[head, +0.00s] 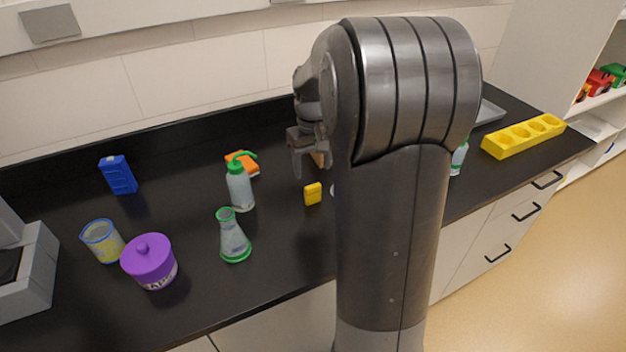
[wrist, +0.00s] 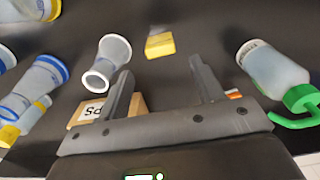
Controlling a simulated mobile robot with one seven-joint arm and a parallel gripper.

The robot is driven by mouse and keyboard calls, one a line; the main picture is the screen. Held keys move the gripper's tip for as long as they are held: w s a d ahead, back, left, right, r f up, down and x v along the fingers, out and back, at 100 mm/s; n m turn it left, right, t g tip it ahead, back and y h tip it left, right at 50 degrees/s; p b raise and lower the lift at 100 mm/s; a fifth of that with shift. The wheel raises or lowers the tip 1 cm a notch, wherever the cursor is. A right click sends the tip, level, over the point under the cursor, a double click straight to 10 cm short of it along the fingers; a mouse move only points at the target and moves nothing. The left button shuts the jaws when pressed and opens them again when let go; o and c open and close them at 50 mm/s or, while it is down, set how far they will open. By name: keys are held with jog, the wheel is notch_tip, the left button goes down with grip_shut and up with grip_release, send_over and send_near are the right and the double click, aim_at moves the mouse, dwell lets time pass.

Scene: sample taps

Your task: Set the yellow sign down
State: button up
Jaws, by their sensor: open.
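A small yellow block-like piece (head: 313,194), which I take to be the yellow sign, stands on the black bench. In the wrist view the yellow piece (wrist: 160,45) lies just beyond the fingertips, apart from them. My gripper (head: 304,165) is partly hidden by my arm in the head view and is above the bench, behind the yellow piece. In the wrist view my gripper (wrist: 161,67) has its fingers spread with nothing between the tips. Any lettering on the yellow piece is too small to read.
A green-topped wash bottle (head: 240,187), a green-rimmed flask (head: 233,238) and an orange item (head: 247,160) are left of the yellow piece. In the wrist view a tan block with a label (wrist: 137,104) and a clear white-rimmed vessel (wrist: 112,52) are close to the fingers.

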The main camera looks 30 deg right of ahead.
jog(key=s+a+r+t, duration=0.3)
jog(key=s+a+r, duration=0.5)
jog(key=s+r, duration=0.15)
jog(key=s+a+f+t, duration=0.1)
jog(key=s+a, duration=0.5)
jog(key=s, duration=0.7)
jog(key=shift+t, duration=0.8)
